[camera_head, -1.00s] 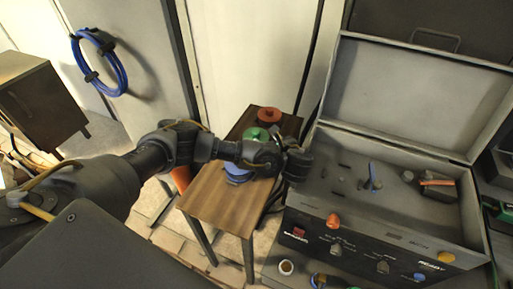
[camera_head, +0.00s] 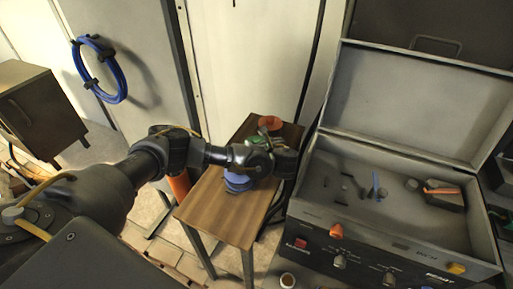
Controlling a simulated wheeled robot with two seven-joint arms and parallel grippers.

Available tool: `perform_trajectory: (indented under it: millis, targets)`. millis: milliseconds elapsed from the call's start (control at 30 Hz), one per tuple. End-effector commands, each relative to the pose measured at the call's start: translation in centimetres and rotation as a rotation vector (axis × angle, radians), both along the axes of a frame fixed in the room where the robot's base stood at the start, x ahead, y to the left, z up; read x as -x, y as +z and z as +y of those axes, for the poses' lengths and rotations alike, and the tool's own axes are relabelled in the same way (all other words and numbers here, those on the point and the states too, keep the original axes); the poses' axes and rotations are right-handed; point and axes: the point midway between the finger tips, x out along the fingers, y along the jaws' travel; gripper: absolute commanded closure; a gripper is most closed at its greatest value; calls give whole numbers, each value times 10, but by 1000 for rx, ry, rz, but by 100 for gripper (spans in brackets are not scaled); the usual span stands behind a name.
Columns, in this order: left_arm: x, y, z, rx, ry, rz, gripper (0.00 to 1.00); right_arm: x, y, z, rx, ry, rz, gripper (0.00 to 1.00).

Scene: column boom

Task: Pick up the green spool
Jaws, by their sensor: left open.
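The green spool (camera_head: 257,140) stands on the small wooden table (camera_head: 217,212), mostly hidden behind my left wrist and gripper. A red-orange spool (camera_head: 270,122) stands behind it near the far edge. A blue spool (camera_head: 238,181) stands in front of it, partly covered by my arm. My left gripper (camera_head: 285,160) is open at the table's right side, in front of the green spool in the picture. I cannot tell whether it touches any spool. My right gripper is not in view.
An open grey case (camera_head: 385,225) with knobs on its front and loose parts inside stands right of the table. A coiled blue hose (camera_head: 100,68) hangs on the wall at left. A brown cabinet (camera_head: 40,108) stands at far left. The table's front half is clear.

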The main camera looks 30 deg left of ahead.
Motion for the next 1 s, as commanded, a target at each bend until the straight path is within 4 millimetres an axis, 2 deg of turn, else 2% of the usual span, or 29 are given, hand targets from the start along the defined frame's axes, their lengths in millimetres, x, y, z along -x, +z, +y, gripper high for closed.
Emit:
perform_trajectory:
  millis: [167,567,1000]
  targets:
    - [0,-1,0,0,0,0,47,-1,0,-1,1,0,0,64]
    - [0,-1,0,1,0,1,100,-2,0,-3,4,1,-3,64]
    - [0,-1,-1,1,0,1,100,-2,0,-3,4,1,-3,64]
